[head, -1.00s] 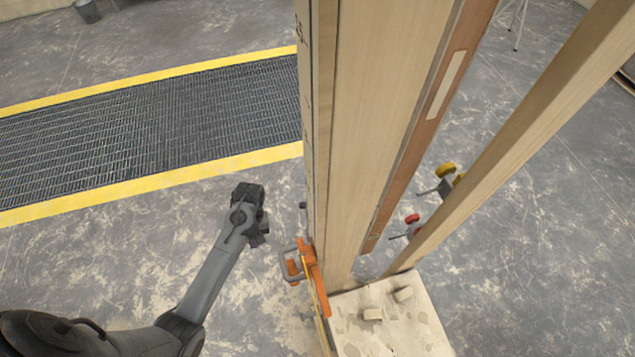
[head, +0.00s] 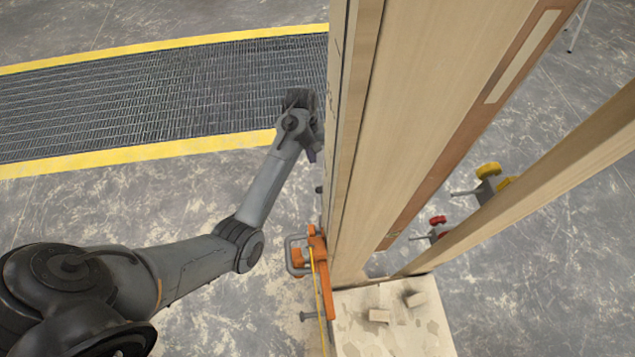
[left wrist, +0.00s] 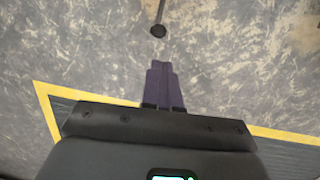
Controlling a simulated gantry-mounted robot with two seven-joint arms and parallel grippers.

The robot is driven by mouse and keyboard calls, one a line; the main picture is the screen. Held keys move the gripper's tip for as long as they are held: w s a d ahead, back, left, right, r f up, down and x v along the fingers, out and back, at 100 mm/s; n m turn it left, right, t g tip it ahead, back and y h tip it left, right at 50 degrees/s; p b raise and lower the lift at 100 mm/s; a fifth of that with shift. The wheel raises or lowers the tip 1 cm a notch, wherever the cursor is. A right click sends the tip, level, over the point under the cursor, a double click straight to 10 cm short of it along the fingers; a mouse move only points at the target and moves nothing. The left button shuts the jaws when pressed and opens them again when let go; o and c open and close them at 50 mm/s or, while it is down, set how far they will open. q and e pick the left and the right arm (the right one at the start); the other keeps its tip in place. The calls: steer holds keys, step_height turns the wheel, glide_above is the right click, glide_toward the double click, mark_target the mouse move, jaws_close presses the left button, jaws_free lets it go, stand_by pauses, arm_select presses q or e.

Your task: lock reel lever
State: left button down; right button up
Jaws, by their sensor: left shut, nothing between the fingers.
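An orange reel (head: 325,288) with a grey looped part (head: 291,258) on its left side sits low against the wooden post (head: 425,110). A yellow line runs down from it. I cannot tell which part of it is the lever. My left gripper (head: 312,155) is beside the post's left face, above and apart from the reel. In the left wrist view its dark purple fingers (left wrist: 162,85) are shut together and empty. A dark rod with a round end (left wrist: 157,30) lies ahead of the fingertips there. My right gripper is not in view.
A small dark knob (head: 319,189) sticks out from the post's left side. A yellow-edged floor grating (head: 130,95) lies behind my left arm. Red (head: 437,220) and yellow (head: 488,170) knobbed pieces are by the slanted timber (head: 540,185). The floor left of the post is open.

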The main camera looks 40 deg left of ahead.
arm_select(q)
steer(key=shift+f, duration=0.15)
glide_toward(318, 189)
steer(key=f, duration=0.3)
steer(key=d+f, duration=0.1)
steer(key=f, duration=0.2)
steer(key=shift+w+b, duration=0.1)
steer(key=shift+b, duration=0.25)
steer(key=shift+d+f, duration=0.15)
steer(key=shift+f, duration=0.2)
